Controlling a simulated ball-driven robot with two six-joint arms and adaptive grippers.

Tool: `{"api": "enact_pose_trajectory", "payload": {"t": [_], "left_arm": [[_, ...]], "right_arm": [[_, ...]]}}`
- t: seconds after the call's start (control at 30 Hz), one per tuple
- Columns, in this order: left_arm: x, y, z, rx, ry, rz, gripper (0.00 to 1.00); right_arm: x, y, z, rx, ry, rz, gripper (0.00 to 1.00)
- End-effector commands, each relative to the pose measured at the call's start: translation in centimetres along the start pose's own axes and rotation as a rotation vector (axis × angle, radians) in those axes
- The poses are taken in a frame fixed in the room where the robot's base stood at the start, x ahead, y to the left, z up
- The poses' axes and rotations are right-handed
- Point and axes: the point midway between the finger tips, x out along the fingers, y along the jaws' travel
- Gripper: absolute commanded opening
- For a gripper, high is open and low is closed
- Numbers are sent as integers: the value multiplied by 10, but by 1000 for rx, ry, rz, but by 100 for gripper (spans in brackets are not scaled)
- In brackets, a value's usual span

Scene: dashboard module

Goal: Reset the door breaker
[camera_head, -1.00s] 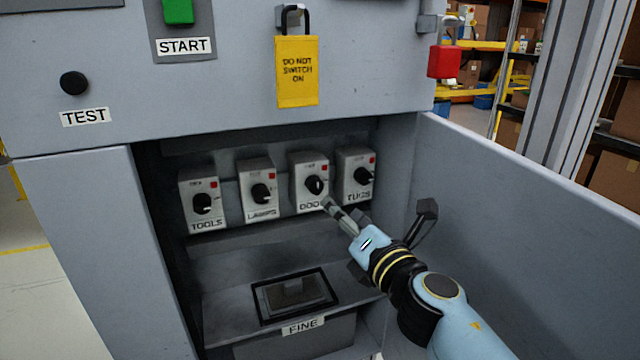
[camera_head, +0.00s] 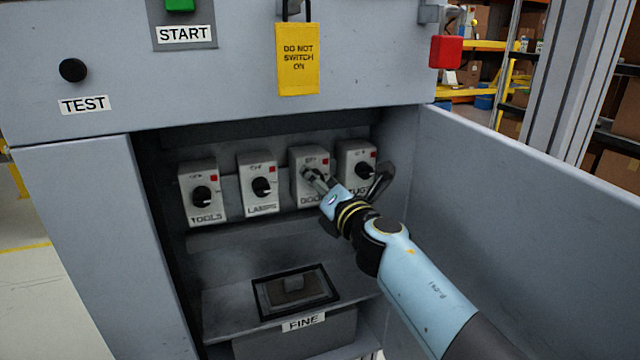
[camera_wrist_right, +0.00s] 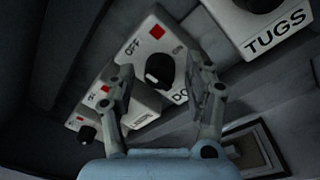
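The door breaker (camera_head: 308,158) is a white box with a red square, third from left in the open cabinet's row. Its label is partly covered by my right gripper (camera_head: 314,179). In the right wrist view, its black knob (camera_wrist_right: 160,70) lies between the two spread fingers of that gripper (camera_wrist_right: 165,92). The fingers stand apart on either side of the knob; I see no clear contact. "OFF" and a red square show on the breaker's face (camera_wrist_right: 150,40). Which way the knob points is hard to tell. My left gripper is not in view.
The tools breaker (camera_head: 201,211), lamps breaker (camera_head: 257,167) and tugs breaker (camera_head: 357,155) flank it. An open door panel (camera_head: 540,200) stands at the right. A yellow "do not switch on" tag (camera_head: 298,75) hangs above. A shelf labelled FINE (camera_head: 303,323) lies below.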

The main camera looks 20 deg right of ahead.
Motion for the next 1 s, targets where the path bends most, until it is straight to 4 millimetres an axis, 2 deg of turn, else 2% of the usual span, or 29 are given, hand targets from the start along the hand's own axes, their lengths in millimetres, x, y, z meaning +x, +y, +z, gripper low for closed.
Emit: {"api": "enact_pose_trajectory", "payload": {"t": [0.03,0.3,0.4,0.73,1.0], "left_arm": [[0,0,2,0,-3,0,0],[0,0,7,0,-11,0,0],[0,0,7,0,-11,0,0],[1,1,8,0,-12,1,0],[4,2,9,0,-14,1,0]], "right_arm": [[0,0,0,0,0,0,45],[0,0,0,0,0,0,10],[0,0,0,0,0,0,0],[0,-1,-1,54,-2,2,0],[-1,-1,-2,234,-10,10,0]]}}
